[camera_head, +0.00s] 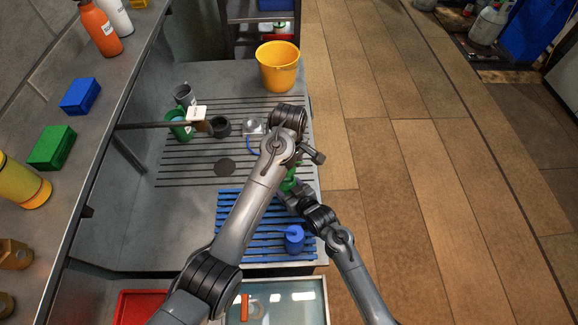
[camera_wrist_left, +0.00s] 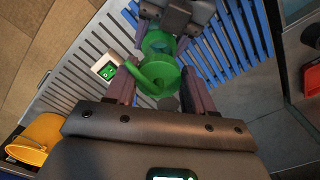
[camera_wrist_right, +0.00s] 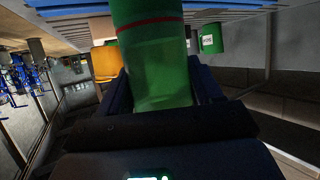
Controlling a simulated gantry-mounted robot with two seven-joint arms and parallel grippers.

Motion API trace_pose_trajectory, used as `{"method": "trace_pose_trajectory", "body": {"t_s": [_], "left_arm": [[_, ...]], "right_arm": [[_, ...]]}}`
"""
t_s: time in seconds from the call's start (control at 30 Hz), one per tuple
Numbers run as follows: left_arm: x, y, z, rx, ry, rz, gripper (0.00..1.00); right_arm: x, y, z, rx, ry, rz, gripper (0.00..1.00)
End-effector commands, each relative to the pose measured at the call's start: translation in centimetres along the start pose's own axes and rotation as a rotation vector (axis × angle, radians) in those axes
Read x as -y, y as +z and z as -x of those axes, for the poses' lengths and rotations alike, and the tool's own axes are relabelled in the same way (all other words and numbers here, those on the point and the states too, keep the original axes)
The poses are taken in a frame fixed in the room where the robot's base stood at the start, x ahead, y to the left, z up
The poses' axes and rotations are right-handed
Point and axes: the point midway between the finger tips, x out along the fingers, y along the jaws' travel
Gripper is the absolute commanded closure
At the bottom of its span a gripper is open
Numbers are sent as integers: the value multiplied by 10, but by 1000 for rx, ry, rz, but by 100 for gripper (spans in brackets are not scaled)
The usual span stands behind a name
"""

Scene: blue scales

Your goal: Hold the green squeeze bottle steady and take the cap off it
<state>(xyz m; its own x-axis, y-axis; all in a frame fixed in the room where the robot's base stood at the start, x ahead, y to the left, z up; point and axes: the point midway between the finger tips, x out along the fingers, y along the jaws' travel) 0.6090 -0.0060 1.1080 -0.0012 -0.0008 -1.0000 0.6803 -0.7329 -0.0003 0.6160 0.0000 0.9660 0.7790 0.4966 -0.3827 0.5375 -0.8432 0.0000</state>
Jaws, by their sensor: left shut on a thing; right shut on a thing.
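The green squeeze bottle (camera_head: 289,183) shows partly in the head view, low over the right side of the bench, half hidden by my arms. In the right wrist view the bottle body (camera_wrist_right: 158,65), with a thin red band, stands between the fingers of my right gripper (camera_wrist_right: 160,90), shut on it. In the left wrist view my left gripper (camera_wrist_left: 158,88) is shut on the green cap (camera_wrist_left: 160,76), whose spout points up-left. A green round part (camera_wrist_left: 157,42) shows just beyond the cap, near my right gripper. I cannot tell whether cap and bottle touch.
A blue slatted mat (camera_head: 232,213) lies at the bench's front right, with a blue bottle (camera_head: 294,240) on it. A yellow bucket (camera_head: 278,68) stands at the back. A green cup (camera_head: 179,128) and a dark ring (camera_head: 219,127) stand mid-bench. A shelf runs along the left.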

Motion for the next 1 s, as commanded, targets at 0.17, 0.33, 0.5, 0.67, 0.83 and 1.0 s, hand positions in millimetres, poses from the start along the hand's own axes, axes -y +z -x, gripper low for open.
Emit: {"method": "trace_pose_trajectory", "body": {"t_s": [0.17,0.33,0.5,0.67,0.83,1.0], "left_arm": [[0,0,0,0,0,0,83],[0,0,0,0,0,0,83],[0,0,0,0,0,0,83],[0,0,1,0,0,-1,83],[0,0,3,0,0,0,83],[0,0,4,0,0,0,83]], "right_arm": [[0,0,0,0,0,0,11],[0,0,0,0,0,0,6],[0,0,1,0,0,0,6],[0,0,9,1,1,0,6],[0,0,30,1,1,1,6],[0,0,52,0,0,1,6]]}}
